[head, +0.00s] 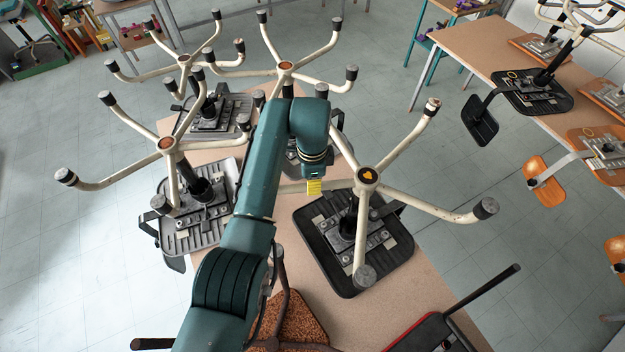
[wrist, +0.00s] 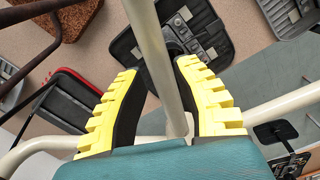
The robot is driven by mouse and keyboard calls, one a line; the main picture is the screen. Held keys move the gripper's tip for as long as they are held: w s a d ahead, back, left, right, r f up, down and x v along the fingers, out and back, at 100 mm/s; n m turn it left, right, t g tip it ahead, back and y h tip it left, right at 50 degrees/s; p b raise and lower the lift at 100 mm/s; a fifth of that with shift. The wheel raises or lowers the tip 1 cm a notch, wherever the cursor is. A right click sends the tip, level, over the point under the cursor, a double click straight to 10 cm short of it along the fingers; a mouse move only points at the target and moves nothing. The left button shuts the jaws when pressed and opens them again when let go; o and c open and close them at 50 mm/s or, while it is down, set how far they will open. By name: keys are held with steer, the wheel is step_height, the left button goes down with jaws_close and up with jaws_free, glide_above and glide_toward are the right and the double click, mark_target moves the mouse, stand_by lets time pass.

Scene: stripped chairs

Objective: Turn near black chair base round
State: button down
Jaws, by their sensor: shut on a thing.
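The near black chair base lies upside down, its black seat plate (head: 385,265) flat on the brown table in the head view. Its cream star legs stand above the plate around a hub (head: 367,178) with an orange-yellow centre. My gripper (head: 315,187) is at the left side of this star, its yellow fingers partly hidden by my teal arm. In the wrist view my gripper (wrist: 158,72) is shut on a cream leg (wrist: 155,55) that runs between the two yellow-and-black fingers. The outer end of the held leg is hidden in the head view.
Several similar upturned chair bases stand close behind and left, including a left one (head: 168,143). A brown speckled seat (head: 300,318) and a red-edged black chair part (head: 435,335) lie at the near edge. A second table (head: 470,45) stands right, across open floor (head: 440,150).

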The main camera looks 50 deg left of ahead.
steer(key=c, duration=0.7)
jaws_free()
steer(key=shift+s+f, duration=0.1)
step_height(320, 180, up, 12)
steer(key=shift+r, duration=0.1)
